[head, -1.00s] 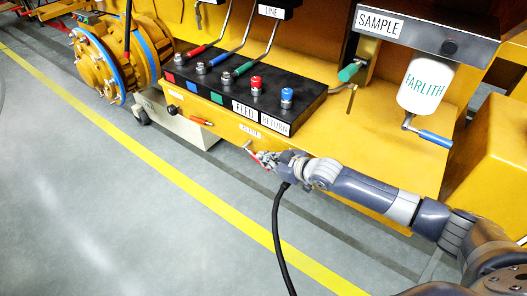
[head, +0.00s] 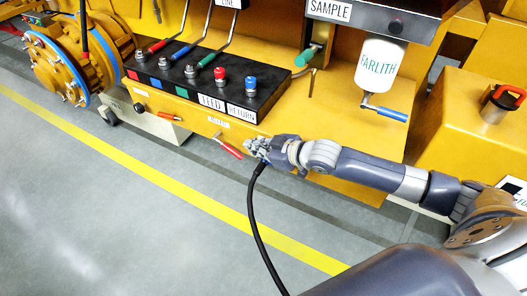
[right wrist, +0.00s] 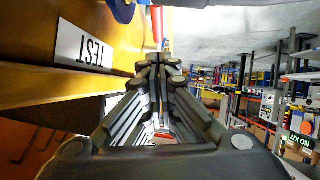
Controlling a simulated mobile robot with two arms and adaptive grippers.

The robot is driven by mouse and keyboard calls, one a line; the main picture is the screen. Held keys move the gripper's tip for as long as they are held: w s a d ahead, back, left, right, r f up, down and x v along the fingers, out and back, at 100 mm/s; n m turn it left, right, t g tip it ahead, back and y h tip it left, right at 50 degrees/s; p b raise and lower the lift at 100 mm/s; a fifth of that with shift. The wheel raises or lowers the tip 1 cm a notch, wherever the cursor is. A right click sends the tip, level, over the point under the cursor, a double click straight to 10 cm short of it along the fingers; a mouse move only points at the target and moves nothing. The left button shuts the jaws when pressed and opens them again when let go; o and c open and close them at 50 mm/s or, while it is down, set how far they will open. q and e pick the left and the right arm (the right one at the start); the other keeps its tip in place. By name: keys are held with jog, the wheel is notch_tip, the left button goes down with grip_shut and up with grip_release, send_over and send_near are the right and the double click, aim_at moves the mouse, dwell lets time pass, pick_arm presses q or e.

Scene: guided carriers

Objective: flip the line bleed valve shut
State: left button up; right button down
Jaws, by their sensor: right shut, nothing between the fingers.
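A small valve with a red lever handle (head: 229,147) sits on the front edge of the yellow carrier, under a small white label (head: 218,123) too blurred to read for sure. The lever slants out and down to the right. My right gripper (head: 250,147) is shut and empty, just right of the red handle; I cannot tell whether they touch. In the right wrist view the closed fingers (right wrist: 160,62) point towards a red handle (right wrist: 157,26). My left gripper is not in view.
A white TEST label (right wrist: 82,48) and a blue part (right wrist: 122,9) are close to my right gripper. An orange-handled valve (head: 165,113) is farther left. Above is a black block (head: 205,85) with levers and knobs. A blue-handled tap (head: 385,111) hangs right. The floor in front is clear.

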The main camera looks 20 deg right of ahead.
jog(key=shift+f+v, duration=0.2)
jog(key=shift+v, duration=0.95)
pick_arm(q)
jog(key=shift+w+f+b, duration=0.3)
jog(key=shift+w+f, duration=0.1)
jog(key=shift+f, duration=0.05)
pick_arm(e)
jog(key=shift+s+d+r, duration=0.25)
jog(key=shift+s+r, duration=0.1)
jog(key=shift+s, duration=0.2)
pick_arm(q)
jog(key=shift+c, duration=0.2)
